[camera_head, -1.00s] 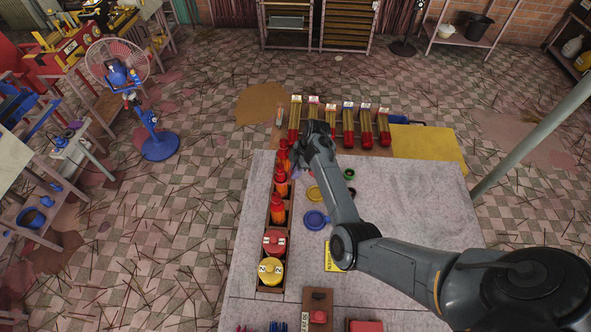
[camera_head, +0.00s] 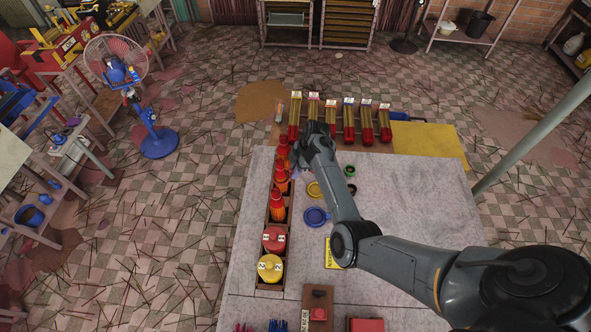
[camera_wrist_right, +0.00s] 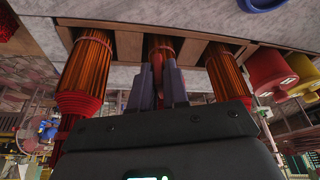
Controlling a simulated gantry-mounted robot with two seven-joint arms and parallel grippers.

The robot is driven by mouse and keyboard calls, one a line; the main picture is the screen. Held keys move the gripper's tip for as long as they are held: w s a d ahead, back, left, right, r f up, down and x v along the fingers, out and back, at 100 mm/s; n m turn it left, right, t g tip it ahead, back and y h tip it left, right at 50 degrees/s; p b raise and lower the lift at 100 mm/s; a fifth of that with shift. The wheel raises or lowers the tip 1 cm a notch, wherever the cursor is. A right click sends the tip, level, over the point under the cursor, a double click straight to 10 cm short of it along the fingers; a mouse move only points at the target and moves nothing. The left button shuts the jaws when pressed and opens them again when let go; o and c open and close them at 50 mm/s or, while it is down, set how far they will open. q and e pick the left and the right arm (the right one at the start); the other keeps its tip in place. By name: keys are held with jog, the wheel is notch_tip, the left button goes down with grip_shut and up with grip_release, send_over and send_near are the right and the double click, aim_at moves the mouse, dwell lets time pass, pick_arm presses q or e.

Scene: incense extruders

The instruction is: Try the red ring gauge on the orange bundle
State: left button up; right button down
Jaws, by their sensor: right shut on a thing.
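Orange bundles (camera_head: 277,206) with red upper parts stand in a row in the wooden rack along the table's left edge. My right gripper (camera_wrist_right: 158,92) is beside the rack, in front of the middle bundle (camera_wrist_right: 161,48) in the right wrist view. It is shut on a small red piece (camera_wrist_right: 157,72), seen edge-on between the fingers, likely the red ring gauge. Whether it touches or goes around the bundle I cannot tell. Another orange bundle (camera_wrist_right: 88,65) is to the left and one (camera_wrist_right: 228,75) to the right. My left gripper is not in view.
A blue ring gauge (camera_head: 316,216), a yellow one (camera_head: 314,190) and a green one (camera_head: 350,171) lie on the table. Red and yellow lidded jars (camera_head: 270,268) stand in the rack's near end. Labelled tubes (camera_head: 349,122) line the back. The table's right side is clear.

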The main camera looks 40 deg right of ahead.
aim_at(291, 171)
jog(key=shift+f+b, duration=0.6)
jog(key=shift+f, duration=0.35)
jog(key=shift+f+b, duration=0.3)
jog(key=shift+f, duration=0.25)
jog(key=shift+r, duration=0.15)
dwell(0.5)
notch_tip(291, 171, up, 4)
jog(key=p, duration=0.4)
jog(key=shift+r+p, duration=0.15)
jog(key=shift+p, duration=0.25)
notch_tip(291, 171, up, 4)
jog(key=p, duration=0.4)
notch_tip(291, 171, up, 4)
jog(key=p, duration=0.4)
jog(key=shift+r+p, duration=2.35)
jog(key=shift+p, duration=0.15)
